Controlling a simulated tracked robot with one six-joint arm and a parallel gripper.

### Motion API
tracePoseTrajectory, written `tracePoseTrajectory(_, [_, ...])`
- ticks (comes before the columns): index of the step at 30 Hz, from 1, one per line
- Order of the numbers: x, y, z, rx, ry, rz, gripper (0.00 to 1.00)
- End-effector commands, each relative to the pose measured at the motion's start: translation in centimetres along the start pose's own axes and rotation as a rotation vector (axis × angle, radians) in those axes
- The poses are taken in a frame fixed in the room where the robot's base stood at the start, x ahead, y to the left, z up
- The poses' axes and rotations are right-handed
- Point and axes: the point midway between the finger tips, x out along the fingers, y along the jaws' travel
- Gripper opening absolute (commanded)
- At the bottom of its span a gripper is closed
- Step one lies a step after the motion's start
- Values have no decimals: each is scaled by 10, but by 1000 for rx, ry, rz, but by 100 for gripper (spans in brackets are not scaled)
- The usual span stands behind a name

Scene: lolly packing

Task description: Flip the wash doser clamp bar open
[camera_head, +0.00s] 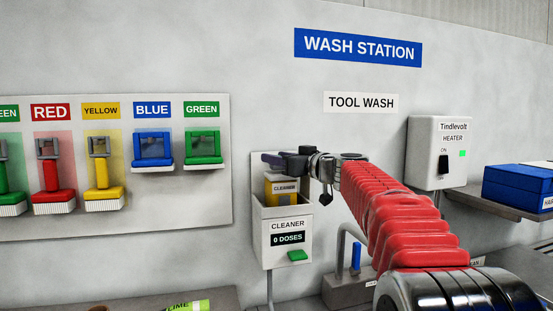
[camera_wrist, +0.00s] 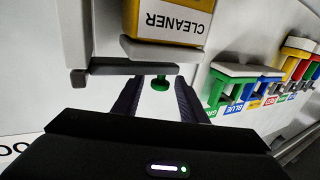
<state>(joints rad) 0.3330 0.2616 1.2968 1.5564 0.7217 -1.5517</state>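The wash doser (camera_head: 283,244) is a white wall box labelled CLEANER, with a display reading 0 DOSES. A yellow cleaner cartridge (camera_head: 281,192) stands in its top, and shows upside down in the wrist view (camera_wrist: 165,18). A green knob (camera_wrist: 160,84) shows just beyond the bar, between my fingers. My gripper (camera_head: 273,159) is at the top of the doser, its dark fingers apart with the bar close to their tips (camera_wrist: 154,88). Contact cannot be told. The bar is hard to make out in the head view.
A rack of coloured tools (camera_head: 115,160) hangs left of the doser. A heater box (camera_head: 436,150) and a shelf with a blue box (camera_head: 515,185) are to the right. A tap (camera_head: 345,260) stands below my arm.

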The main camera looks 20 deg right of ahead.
Motion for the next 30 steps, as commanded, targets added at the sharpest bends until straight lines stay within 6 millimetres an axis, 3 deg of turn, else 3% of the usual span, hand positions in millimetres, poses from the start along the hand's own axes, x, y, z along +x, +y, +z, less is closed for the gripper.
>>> tracePoseTrajectory(12, [7, 0, 0, 0, 0, 0, 39])
tracePoseTrajectory(30, [7, 0, 0, 0, 0, 1, 0])
